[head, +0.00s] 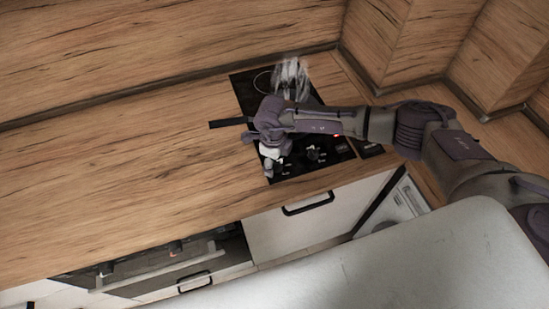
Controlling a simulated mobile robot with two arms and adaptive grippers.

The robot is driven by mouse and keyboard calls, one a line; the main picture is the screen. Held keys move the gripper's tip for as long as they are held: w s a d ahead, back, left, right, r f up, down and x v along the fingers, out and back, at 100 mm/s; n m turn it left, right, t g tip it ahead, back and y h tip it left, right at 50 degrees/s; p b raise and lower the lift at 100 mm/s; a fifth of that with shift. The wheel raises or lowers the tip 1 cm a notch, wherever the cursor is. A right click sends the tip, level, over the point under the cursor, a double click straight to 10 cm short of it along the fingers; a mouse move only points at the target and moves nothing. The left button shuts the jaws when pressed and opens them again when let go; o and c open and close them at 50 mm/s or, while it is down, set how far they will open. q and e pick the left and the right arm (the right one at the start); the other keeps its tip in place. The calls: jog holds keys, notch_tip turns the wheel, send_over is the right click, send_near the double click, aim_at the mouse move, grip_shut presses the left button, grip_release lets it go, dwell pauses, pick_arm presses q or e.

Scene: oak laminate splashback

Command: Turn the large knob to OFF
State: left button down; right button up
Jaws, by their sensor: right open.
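A black cooktop (243,91) is set into the wooden counter, with its control panel (335,152) along the front edge. One dark knob (314,153) shows on the panel, just right of my right gripper. My right gripper (270,165) is open and points down over the left part of the panel. It hides what lies under it, so I cannot tell whether it touches a knob. The knob markings are too small to read, and I cannot tell which knob is the large one. My left gripper is not in view.
A dark handle (229,122) sticks out left over the counter, partly behind my gripper. A drawer handle (308,203) is below the panel. The counter (130,170) to the left is clear.

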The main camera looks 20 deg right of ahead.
jog(key=shift+f, duration=0.15)
jog(key=c, duration=1.1)
jog(key=shift+f+n+b, duration=0.15)
jog(key=shift+n+b, duration=0.35)
jog(key=shift+b, duration=0.35)
jog(key=shift+c, duration=0.2)
jog(key=n+b, duration=0.7)
jog(key=b, duration=0.3)
jog(key=n+b, duration=0.8)
jog(key=b, duration=0.3)
jog(key=shift+s+d+f+n+y, duration=0.1)
jog(key=shift+s+n+y, duration=0.05)
jog(key=shift+n+y, duration=0.2)
jog(key=shift+r+n+b, duration=0.25)
jog(key=shift+n+b, duration=1.35)
jog(key=shift+n, duration=0.05)
jog(key=shift+r, duration=0.1)
jog(key=o, duration=1.1)
